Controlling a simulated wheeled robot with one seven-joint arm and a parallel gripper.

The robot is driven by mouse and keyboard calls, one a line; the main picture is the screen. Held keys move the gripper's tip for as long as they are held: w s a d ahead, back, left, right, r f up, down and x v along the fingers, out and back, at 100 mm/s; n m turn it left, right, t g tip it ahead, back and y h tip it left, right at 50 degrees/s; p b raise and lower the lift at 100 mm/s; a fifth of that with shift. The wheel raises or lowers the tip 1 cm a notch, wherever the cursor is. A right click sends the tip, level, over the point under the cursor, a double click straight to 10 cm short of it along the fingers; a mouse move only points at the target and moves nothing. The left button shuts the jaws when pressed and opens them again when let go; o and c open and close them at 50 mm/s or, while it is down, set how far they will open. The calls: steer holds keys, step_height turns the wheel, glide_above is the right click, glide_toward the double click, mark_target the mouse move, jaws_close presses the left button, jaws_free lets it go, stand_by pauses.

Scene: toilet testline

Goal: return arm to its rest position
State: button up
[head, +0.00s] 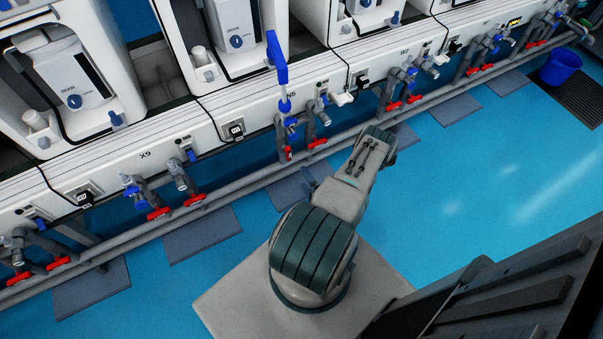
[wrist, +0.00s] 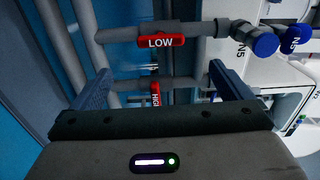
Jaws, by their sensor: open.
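My gripper (wrist: 163,85) is open and empty in the wrist view, its two blue fingers wide apart. Between and beyond the fingers are a red valve handle marked LOW (wrist: 160,41) and a red handle marked HIGH (wrist: 156,98), partly hidden behind the gripper body. I cannot tell how far the handles are from the fingertips. In the head view my arm (head: 345,195) reaches up and right toward the pipes along the bench. The gripper itself is not clearly visible there.
A white bench (head: 300,78) with toilet test stations runs diagonally across the head view. Grey pipes (head: 250,185) with several red handles and blue-capped fittings run along its front. The blue floor (head: 480,180) at right is clear. A blue bucket (head: 560,67) stands far right.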

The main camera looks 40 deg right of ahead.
stand_by(0.6)
steer(key=w+a+r+n+y+p, duration=0.1)
steer(key=w+r+n+y+p, duration=0.15)
steer(key=w+r+y, duration=0.4)
steer(key=w+a+r+n+y+p, duration=0.1)
steer(key=w+a+r+n+y, duration=0.2)
steer(key=r, duration=0.7)
steer(key=w+a+r+n+g+y+p, duration=0.25)
steer(key=a+r+g+y, duration=0.2)
steer(key=r, duration=0.55)
steer(key=w+a+r+n+g+y+p, duration=0.1)
steer(key=a+r+n+g+y, duration=0.35)
steer(key=r, duration=0.55)
steer(key=s+a+r+n+g+h+p, duration=0.2)
steer(key=s+a+r+n+g, duration=0.25)
steer(key=r, duration=0.45)
steer(key=s+a+r+n+g+h+p, duration=0.1)
steer(key=s+a+r+g+h+p, duration=0.3)
steer(key=a+r, duration=0.45)
steer(key=s+r+n+t+h+p, duration=0.1)
steer(key=s+r+h, duration=0.3)
steer(key=r, duration=0.4)
steer(key=s+r+n+t+h+p, duration=0.1)
steer(key=s+r+t+h+p, duration=0.1)
steer(key=r, duration=0.7)
steer(key=shift+s+a+h+p, duration=0.2)
steer(key=shift+s+h+p, duration=0.7)
steer(key=shift+s, duration=1)
